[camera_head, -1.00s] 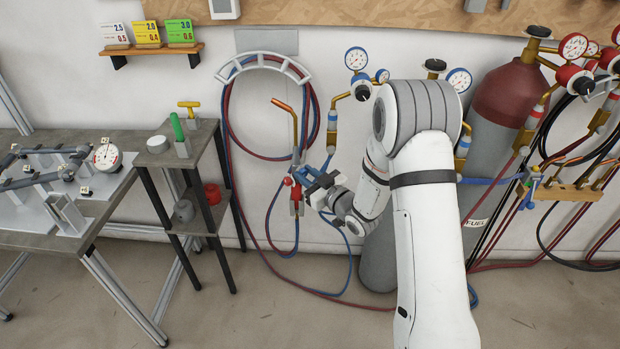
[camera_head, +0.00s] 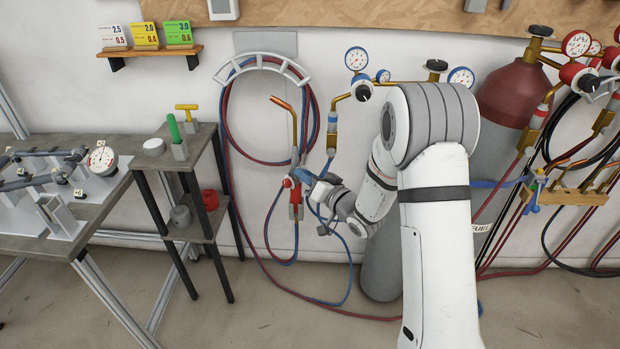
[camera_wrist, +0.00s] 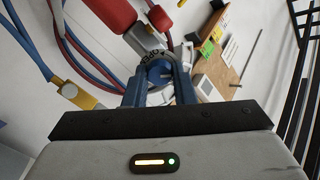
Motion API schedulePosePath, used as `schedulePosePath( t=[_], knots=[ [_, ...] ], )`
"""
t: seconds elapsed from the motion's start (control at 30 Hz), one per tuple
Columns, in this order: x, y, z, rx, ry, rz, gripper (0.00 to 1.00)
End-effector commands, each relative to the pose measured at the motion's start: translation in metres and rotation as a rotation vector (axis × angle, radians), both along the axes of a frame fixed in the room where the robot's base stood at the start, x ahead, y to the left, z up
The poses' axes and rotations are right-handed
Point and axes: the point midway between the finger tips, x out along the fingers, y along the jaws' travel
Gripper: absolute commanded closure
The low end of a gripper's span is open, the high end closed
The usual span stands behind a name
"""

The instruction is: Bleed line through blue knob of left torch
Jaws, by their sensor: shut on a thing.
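The left torch (camera_head: 296,190) hangs upright against the wall, with a copper tip (camera_head: 283,104) at its top and a red knob (camera_head: 288,182) on its left side. In the wrist view its red parts (camera_wrist: 105,14) show beyond my fingers. My gripper (camera_head: 305,176) is at the torch's right side. In the wrist view my gripper (camera_wrist: 158,80) has its blue fingers shut on the round blue knob (camera_wrist: 157,70), which is partly hidden between them. In the head view the fingers cover the knob.
Red and blue hoses loop from a wall hanger (camera_head: 262,66) and below the torch. A small stand (camera_head: 205,150) is at left, beside the workbench (camera_head: 50,247). Gas cylinders (camera_head: 505,100) and another torch rack (camera_head: 565,196) are at right.

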Motion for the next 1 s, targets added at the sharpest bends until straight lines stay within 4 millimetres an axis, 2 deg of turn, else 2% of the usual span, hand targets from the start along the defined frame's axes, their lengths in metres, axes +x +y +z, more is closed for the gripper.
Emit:
schedulePosePath(
  t=[0.63, 0.67, 0.9, 1.0],
  knots=[
    [0.0003, -0.0003, 0.0004, 0.035, 0.031, -0.001, 0.99],
    [0.0003, -0.0003, 0.0004, 0.034, 0.03, -0.001, 0.74],
    [0.0002, -0.0004, 0.0001, 0.034, 0.031, 0.0, 0.55],
    [0.0002, -0.0003, 0.0, 0.034, 0.031, 0.0, 0.55]
  ],
)
